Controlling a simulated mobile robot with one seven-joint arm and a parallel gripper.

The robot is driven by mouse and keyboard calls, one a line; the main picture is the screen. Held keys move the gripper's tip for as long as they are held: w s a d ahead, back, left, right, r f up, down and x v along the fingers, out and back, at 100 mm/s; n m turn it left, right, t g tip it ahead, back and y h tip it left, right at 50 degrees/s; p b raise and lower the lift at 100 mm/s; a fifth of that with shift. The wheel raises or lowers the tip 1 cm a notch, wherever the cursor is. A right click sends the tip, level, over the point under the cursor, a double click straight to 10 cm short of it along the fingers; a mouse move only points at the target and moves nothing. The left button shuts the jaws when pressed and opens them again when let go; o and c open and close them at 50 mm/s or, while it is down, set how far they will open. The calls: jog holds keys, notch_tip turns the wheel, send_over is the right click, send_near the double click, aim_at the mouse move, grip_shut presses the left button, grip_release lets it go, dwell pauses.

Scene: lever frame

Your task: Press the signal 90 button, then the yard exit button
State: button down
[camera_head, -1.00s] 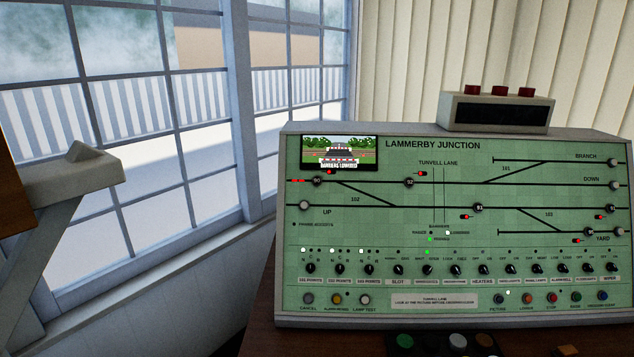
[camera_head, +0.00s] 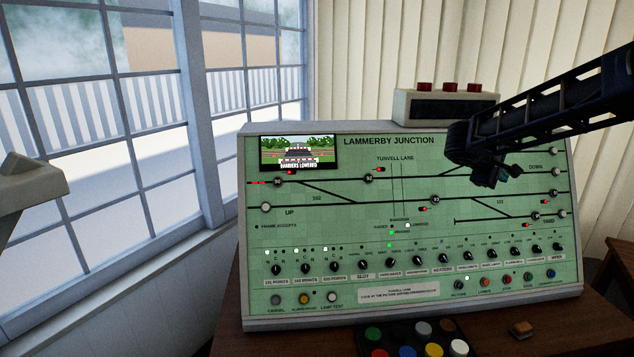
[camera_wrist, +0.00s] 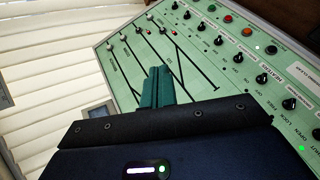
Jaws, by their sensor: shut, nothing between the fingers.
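The green Lammerby Junction panel (camera_head: 310,235) stands on the desk with a track diagram. The signal 90 button (camera_head: 278,181) is a dark round button at the left end of the upper line, beside a red light. The yard exit button (camera_head: 562,214) appears as a small pale button at the far right, by the YARD label. My gripper (camera_head: 490,178) hangs in front of the panel's upper right, apart from the signal 90 button and hiding part of the diagram. In the wrist view its fingers (camera_wrist: 157,88) are together and empty, over the diagram; contact cannot be judged.
A picture screen (camera_head: 297,152) reads barriers lowered. Rotary switches and small buttons line the panel's lower part. A dark box with coloured buttons (camera_head: 400,345) sits in front. A box with red tops (camera_head: 446,106) stands behind the panel. A window is at left.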

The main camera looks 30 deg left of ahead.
aim_at(278, 181)
jog(key=s+a+n+t+y, duration=0.2)
jog(key=a+n+t, duration=0.2)
jog(key=a, duration=1.1)
jog(key=s+a+n+t+y, duration=0.2)
jog(key=a+n+t, duration=0.15)
jog(key=a, duration=1.15)
jog(key=s+a+f+n+t+y, duration=0.1)
jog(key=s+a+n+y, duration=0.3)
jog(key=s+a, duration=0.6)
jog(key=s+a+f+n+t+y, duration=0.1)
jog(key=s+a+f+n+y, duration=0.2)
jog(key=s+a+n+y, duration=0.2)
jog(key=s+a+y, duration=0.3)
jog(key=s+a, duration=0.3)
jog(key=a, duration=0.4)
jog(key=shift+f, duration=0.15)
jog(key=shift+w+a, duration=0.1)
jog(key=w+a+f, duration=0.4)
jog(key=w, duration=0.2)
jog(key=shift+w+a, duration=0.15)
jog(key=shift+a, duration=0.05)
jog(key=shift+f, duration=0.15)
jog(key=shift+w+a+f, duration=0.1)
jog(key=shift+w+a, duration=0.1)
jog(key=shift+w, duration=0.1)
